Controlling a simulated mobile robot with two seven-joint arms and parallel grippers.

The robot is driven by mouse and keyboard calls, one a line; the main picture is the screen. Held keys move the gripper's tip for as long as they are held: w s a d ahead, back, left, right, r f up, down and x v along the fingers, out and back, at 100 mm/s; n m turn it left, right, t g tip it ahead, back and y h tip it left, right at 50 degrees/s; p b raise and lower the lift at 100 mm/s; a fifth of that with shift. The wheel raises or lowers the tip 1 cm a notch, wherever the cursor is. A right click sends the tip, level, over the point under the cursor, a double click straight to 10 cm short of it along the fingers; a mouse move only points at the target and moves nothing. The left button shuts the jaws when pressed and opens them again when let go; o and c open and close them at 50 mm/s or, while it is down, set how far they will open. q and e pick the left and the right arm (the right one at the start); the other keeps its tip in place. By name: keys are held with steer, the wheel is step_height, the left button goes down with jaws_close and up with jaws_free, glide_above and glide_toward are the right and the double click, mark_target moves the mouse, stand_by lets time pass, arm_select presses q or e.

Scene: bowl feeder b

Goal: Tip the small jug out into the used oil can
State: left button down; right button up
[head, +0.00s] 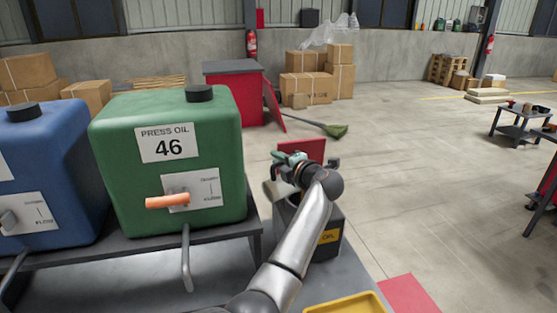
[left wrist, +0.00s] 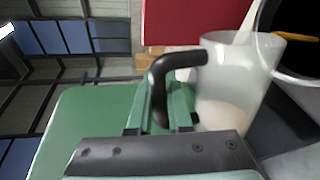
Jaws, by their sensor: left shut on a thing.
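My left gripper (head: 290,161) is shut on the black handle (left wrist: 160,88) of the small jug. The jug is pale and translucent; its body shows in the left wrist view (left wrist: 228,90) with a cream tint low inside, and partly in the head view (head: 270,192), beside my gripper. The used oil can (head: 325,251) is a dark box with a yellow label, partly hidden behind my left arm. The jug is held above its left side. In the left wrist view, a dark round opening (left wrist: 282,22) with an orange streak lies beside the jug's rim. My right gripper is out of view.
The green press oil tank (head: 120,130) with an orange tap handle stands on a grey stand left of my arm, a blue tank (head: 45,175) beside it. A yellow tray (head: 350,304) lies at the bottom. Open floor extends right.

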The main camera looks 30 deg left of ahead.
arm_select(q)
steer(key=shift+w+r, duration=0.1)
steer(key=shift+w+d+r+m, duration=0.35)
steer(key=shift+w+m, duration=0.1)
steer(key=shift+m, duration=0.15)
steer(key=shift+w, duration=0.15)
stand_by(0.6)
steer(key=shift+w+d+r+m+g, duration=0.25)
steer(key=shift+w+m+g, duration=0.2)
steer(key=shift+m, duration=0.25)
steer(key=shift+w, duration=0.15)
stand_by(0.4)
steer(key=shift+w+d+r+m, duration=0.15)
steer(key=shift+w+d+m, duration=0.05)
steer(key=shift+w+m, duration=0.1)
steer(key=shift+w+d+m+y+b, duration=0.15)
steer(key=shift+w+m+y+b, duration=0.1)
steer(key=shift+m+y+b, duration=0.05)
